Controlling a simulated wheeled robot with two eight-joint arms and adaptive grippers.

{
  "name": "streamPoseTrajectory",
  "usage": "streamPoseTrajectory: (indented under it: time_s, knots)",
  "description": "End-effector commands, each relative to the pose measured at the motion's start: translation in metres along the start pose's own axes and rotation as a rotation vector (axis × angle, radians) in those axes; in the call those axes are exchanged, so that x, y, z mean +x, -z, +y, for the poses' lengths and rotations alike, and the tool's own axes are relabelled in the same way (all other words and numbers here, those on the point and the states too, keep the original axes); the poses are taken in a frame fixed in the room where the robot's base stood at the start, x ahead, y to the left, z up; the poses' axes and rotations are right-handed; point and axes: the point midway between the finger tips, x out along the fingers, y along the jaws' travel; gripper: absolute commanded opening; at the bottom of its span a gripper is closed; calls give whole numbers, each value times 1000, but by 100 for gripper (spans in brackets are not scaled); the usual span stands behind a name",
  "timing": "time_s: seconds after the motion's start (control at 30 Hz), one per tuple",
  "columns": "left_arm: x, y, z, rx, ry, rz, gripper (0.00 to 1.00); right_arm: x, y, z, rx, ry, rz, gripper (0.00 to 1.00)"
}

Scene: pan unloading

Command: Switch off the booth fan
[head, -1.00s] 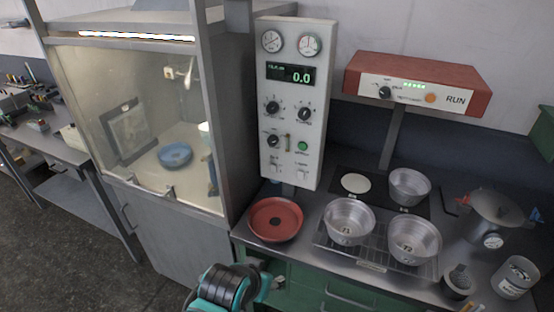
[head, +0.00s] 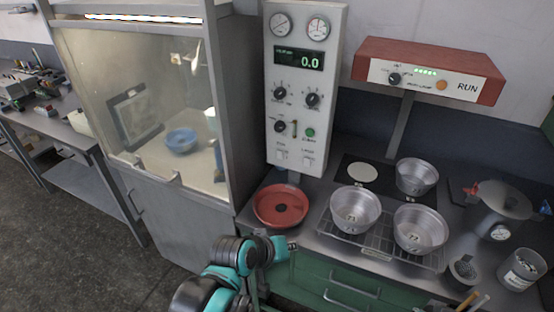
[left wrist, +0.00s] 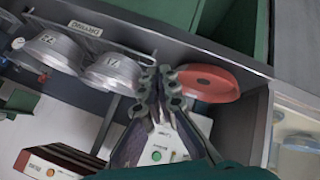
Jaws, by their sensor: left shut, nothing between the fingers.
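The white control panel (head: 303,85) stands beside the glazed booth (head: 150,100). It carries two gauges, a green display reading 0.0, knobs, a green button and two small white switches (head: 281,156) (head: 308,162) at the bottom. The switch labels are too small to read, so I cannot tell which is the fan's. My left gripper (head: 291,246) is low in front of the bench, below the panel and near the red dish. In the left wrist view its fingers (left wrist: 162,82) are shut and empty; the panel (left wrist: 178,138) shows behind them. My right gripper is not in view.
The red dish (head: 281,207) sits on the bench under the panel. Metal pans (head: 354,210) stand on a wire rack to the right, another behind. A red RUN box (head: 430,70) is mounted above. A lidded pot (head: 503,205) and jar (head: 522,268) stand far right.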

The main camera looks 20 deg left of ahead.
Motion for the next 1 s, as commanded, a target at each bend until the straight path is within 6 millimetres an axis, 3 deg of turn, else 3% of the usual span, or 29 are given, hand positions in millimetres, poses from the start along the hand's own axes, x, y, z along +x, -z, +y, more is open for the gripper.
streamPoseTrajectory:
  time_s: [0.03, 0.2, 0.37, 0.53, 0.7, 0.9, 1.0]
  knots:
    - [14, 10, 5, -126, -53, 16, 0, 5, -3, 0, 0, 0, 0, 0]
    - [45, 52, 22, -596, -266, 54, 0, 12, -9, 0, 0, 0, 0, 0]
    - [66, 97, 19, -1035, -477, 66, 0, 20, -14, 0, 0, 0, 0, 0]
    - [78, 142, -7, -1494, -725, 46, 0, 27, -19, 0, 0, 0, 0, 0]
    - [84, 176, -50, -1892, -974, -10, 0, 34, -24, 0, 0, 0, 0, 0]
    - [83, 193, -92, -2180, -1185, -89, 0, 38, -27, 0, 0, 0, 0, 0]
    - [82, 196, -102, -2246, -1238, -114, 0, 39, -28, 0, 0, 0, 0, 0]
